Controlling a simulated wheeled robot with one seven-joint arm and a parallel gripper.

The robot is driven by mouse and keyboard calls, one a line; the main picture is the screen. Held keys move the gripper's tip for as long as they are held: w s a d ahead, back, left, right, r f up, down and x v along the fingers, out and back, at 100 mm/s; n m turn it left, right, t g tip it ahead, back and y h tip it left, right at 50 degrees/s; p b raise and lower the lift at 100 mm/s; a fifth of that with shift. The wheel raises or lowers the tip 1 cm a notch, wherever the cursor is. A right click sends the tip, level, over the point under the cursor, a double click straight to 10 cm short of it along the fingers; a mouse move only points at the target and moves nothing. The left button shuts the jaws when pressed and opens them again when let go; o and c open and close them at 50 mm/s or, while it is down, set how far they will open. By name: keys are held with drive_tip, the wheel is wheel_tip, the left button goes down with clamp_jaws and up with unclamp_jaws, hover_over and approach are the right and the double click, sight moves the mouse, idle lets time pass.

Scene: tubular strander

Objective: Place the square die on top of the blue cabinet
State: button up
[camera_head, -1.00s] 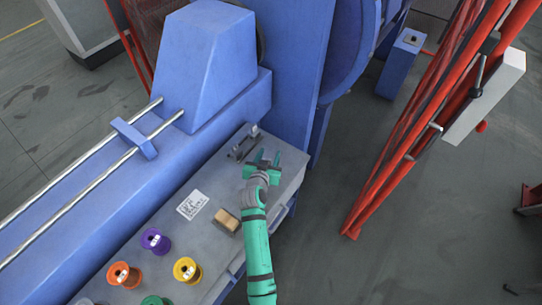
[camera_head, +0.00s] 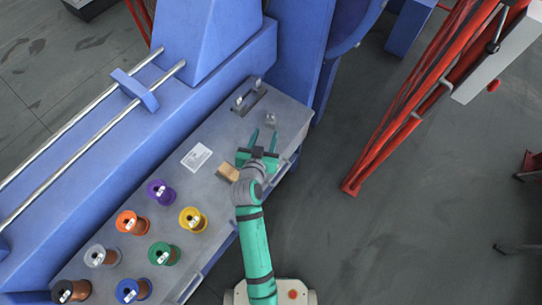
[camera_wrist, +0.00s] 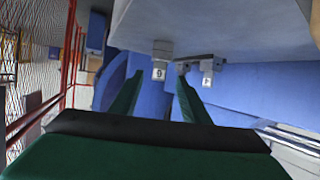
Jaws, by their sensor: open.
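A small grey piece (camera_head: 271,119) stands on the grey worktable just beyond my fingertips; I take it for the square die, though its shape is too small to be sure. In the wrist view a grey block with a label (camera_wrist: 161,73) shows between and past the fingers, likely the same piece. My gripper (camera_head: 263,138) is open and empty, its fingers pointing at the piece but apart from it. The wrist view shows the open fingers too (camera_wrist: 160,92). A blue box-like cabinet (camera_head: 411,24) stands at the top right, cut off by the frame edge, so its top is hidden.
A dark bracket with labelled parts (camera_head: 248,97) sits on the worktable (camera_head: 222,132) behind the piece. A brown block (camera_head: 228,172), a paper sheet (camera_head: 197,157) and several coloured spools (camera_head: 162,192) are nearby. Red frame bars (camera_head: 410,110) rise at right; floor between is clear.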

drive_tip(key=shift+n+y, duration=0.7)
drive_tip(key=shift+y, duration=0.1)
drive_tip(key=s+f, duration=0.1)
drive_tip(key=s, duration=0.2)
drive_tip(key=s+f, duration=0.1)
drive_tip(key=s, duration=0.2)
drive_tip(key=s+f, duration=0.1)
drive_tip(key=s, duration=0.3)
drive_tip(key=shift+a, duration=0.15)
drive_tip(key=s+d+r, duration=0.1)
drive_tip(key=s+r, duration=0.2)
drive_tip(key=s, duration=0.5)
drive_tip(key=s+d+r+t, duration=0.1)
drive_tip(key=s+r, duration=0.3)
drive_tip(key=s, duration=0.5)
drive_tip(key=s+d+r+t+y, duration=0.1)
drive_tip(key=s+r, duration=0.2)
drive_tip(key=s, duration=0.5)
drive_tip(key=shift+s+r+n, duration=0.25)
drive_tip(key=shift+r+n, duration=0.1)
drive_tip(key=shift+n, duration=0.05)
drive_tip(key=shift+w, duration=0.1)
